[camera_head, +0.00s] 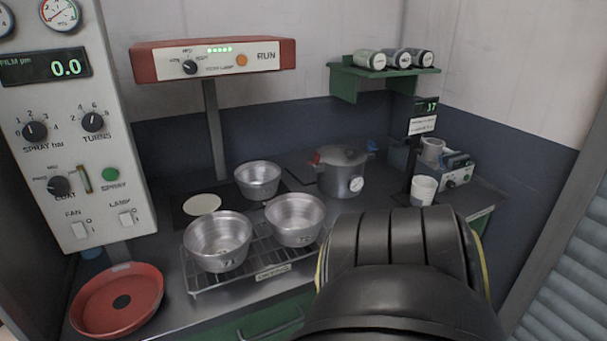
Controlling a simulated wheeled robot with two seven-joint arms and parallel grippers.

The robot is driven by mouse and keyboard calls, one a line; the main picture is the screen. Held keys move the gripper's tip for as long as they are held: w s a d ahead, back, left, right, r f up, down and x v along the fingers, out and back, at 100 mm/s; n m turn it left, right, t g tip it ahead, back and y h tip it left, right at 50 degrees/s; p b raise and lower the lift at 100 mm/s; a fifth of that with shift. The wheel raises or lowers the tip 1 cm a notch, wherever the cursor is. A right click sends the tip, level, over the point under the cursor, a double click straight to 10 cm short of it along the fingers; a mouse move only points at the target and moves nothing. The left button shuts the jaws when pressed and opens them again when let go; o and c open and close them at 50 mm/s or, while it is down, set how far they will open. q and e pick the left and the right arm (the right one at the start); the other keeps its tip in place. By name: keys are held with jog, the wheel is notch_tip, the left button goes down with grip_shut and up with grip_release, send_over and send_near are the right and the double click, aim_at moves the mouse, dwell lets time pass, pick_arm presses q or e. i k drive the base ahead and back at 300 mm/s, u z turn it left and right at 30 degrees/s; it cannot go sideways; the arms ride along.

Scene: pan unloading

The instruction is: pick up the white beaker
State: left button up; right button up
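A white beaker (423,190) stands upright on the counter at the right, in front of a small bench device. A large black part of my own arm fills the lower right and lies in front of the counter just below the beaker in the picture. No fingertips of either gripper show. I cannot tell how far my arm is from the beaker.
A grey cup (433,150) sits by the bench device (458,172). A lidded pot (342,172) stands left of the beaker. Metal pans (219,240) sit on a wire rack (262,272). A red dish (117,300) lies at lower left. A green shelf (346,86) hangs above.

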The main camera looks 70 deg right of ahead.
aim_at(423, 192)
jog(key=z, duration=4.25)
jog(key=i, duration=1.85)
jog(key=u, duration=3.1)
